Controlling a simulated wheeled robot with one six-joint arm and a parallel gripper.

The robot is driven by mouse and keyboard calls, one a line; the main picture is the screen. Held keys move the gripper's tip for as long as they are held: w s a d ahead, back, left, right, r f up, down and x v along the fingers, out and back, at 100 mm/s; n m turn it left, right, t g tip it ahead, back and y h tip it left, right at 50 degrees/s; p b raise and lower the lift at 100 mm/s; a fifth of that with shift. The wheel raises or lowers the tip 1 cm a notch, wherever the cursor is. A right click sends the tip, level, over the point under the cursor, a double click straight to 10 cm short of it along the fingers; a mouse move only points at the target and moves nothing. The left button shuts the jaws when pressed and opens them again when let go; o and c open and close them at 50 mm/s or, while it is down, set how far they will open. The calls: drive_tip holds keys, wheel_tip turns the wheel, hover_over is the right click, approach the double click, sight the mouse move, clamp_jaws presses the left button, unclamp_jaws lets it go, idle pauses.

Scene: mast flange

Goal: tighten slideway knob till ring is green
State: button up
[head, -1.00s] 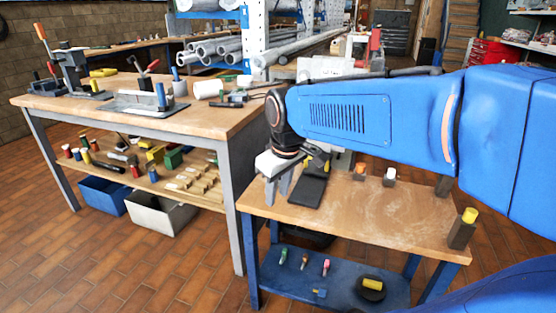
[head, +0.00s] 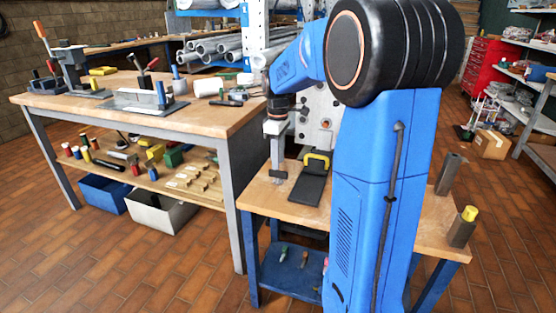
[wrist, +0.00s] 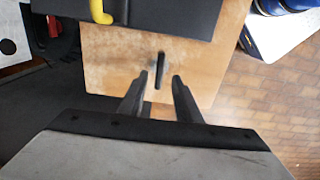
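My gripper (wrist: 160,76) points down over the left end of the small wooden bench (head: 255,198). Its two fingers are apart in the wrist view. A narrow dark upright bar or slot (wrist: 160,70) shows between and just beyond the fingertips; I cannot tell which, and I see no contact. In the head view the gripper (head: 278,172) is small and its fingertips are close to the bench top. A black piece with a yellow handle (head: 316,160) lies right of the gripper; it also shows in the wrist view (wrist: 101,12). I cannot make out a slideway knob or a ring.
A pale plate with holes (head: 320,122) stands behind the black piece, partly hidden by my arm. A dark post with a yellow top (head: 463,228) and another dark post (head: 450,174) stand at the bench's right. A larger workbench (head: 215,118) with tools is on the left.

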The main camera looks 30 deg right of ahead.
sight(278, 177)
drive_tip(key=shift+f, duration=3.45)
clamp_jaws()
